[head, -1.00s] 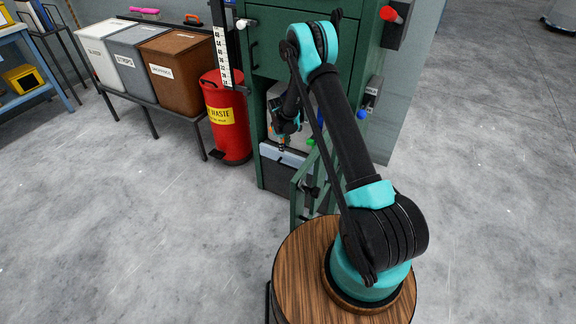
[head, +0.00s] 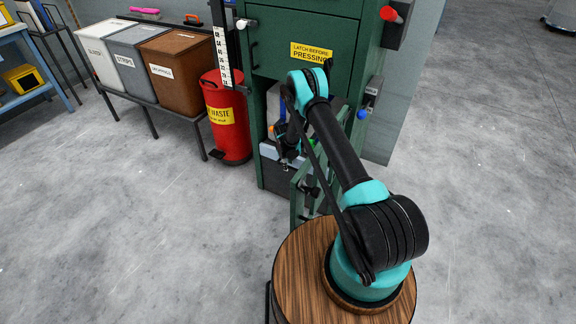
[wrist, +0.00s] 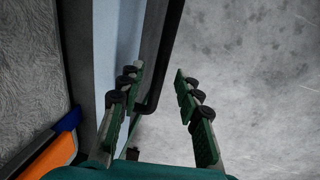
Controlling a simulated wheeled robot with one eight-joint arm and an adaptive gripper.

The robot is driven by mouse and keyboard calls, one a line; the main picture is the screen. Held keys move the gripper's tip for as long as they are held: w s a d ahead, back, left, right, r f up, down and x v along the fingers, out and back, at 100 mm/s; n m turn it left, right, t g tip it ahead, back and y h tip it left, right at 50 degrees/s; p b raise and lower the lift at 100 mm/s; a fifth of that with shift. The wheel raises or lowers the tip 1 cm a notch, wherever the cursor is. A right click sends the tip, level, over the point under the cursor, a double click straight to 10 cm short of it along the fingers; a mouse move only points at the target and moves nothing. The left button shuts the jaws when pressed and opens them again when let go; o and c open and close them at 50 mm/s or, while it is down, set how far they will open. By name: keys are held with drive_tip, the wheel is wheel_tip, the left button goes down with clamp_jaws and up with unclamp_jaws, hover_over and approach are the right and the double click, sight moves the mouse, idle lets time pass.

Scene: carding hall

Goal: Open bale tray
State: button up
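The bale tray appears to be the pale-topped, dark-fronted box (head: 275,178) low in the green cabinet (head: 300,30); my arm partly covers it. In the wrist view a pale panel (wrist: 122,35) runs beside a dark bar handle (wrist: 163,45) with a bent end. My gripper (wrist: 155,77) is open, with one green-padded finger on each side of the bar. Whether either finger touches the bar cannot be told. In the head view my gripper (head: 286,164) is small, at the tray's front.
A green cabinet door (head: 298,200) stands open just right of the tray, close to my arm. A red waste bin (head: 228,140) stands left of the cabinet. Labelled bins (head: 172,72) sit on a bench further left. An orange and blue object (wrist: 55,150) shows in the wrist view. The floor in front is clear.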

drive_tip(key=shift+f, duration=0.3)
clamp_jaws()
idle(0.3)
